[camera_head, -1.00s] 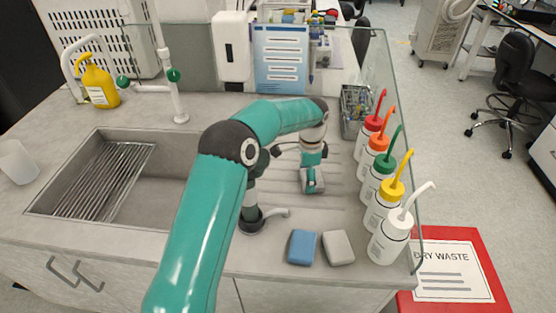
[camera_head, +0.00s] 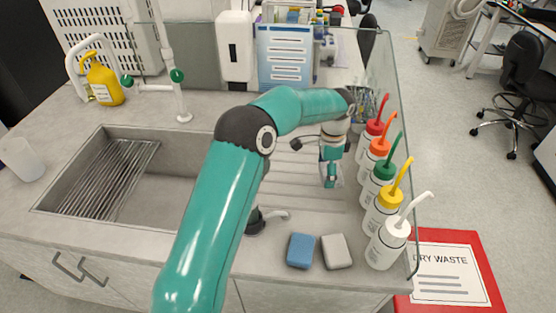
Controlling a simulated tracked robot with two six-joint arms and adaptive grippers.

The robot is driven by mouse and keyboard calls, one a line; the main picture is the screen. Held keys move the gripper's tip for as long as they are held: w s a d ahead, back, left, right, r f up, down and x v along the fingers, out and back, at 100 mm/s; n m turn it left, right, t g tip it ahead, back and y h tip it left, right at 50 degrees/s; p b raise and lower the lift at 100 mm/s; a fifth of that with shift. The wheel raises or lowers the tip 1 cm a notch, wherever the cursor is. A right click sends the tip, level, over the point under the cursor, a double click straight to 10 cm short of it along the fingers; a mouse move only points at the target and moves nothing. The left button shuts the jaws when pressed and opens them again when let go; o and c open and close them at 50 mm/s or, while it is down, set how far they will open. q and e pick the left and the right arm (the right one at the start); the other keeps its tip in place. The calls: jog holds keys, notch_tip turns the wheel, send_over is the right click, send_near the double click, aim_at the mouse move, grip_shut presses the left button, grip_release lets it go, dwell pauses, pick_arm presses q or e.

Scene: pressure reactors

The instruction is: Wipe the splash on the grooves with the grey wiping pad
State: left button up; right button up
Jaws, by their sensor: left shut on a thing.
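My left gripper (camera_head: 330,179) points down over the grooves (camera_head: 297,185), the ridged drainboard right of the sink. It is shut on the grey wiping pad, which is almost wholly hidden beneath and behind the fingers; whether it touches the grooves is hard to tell. I cannot make out the splash; my arm covers part of the grooves. My right gripper is not in view.
A row of capped wash bottles (camera_head: 378,194) stands close right of the gripper, beside a glass screen. A blue pad (camera_head: 301,250) and a pale pad (camera_head: 336,251) lie at the front edge. The sink (camera_head: 160,195) is left, with a tap (camera_head: 179,85) behind it.

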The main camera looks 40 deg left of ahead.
pick_arm(q)
jog(key=shift+w+r+p, duration=0.1)
jog(key=shift+r+p, duration=0.2)
jog(key=shift+r, duration=0.3)
jog(key=shift+s+r+p, duration=0.2)
jog(key=shift+r+p, duration=0.5)
jog(key=shift+r, duration=0.35)
jog(key=shift+w+r, duration=0.1)
jog(key=shift+r, duration=0.05)
jog(key=shift+d, duration=0.1)
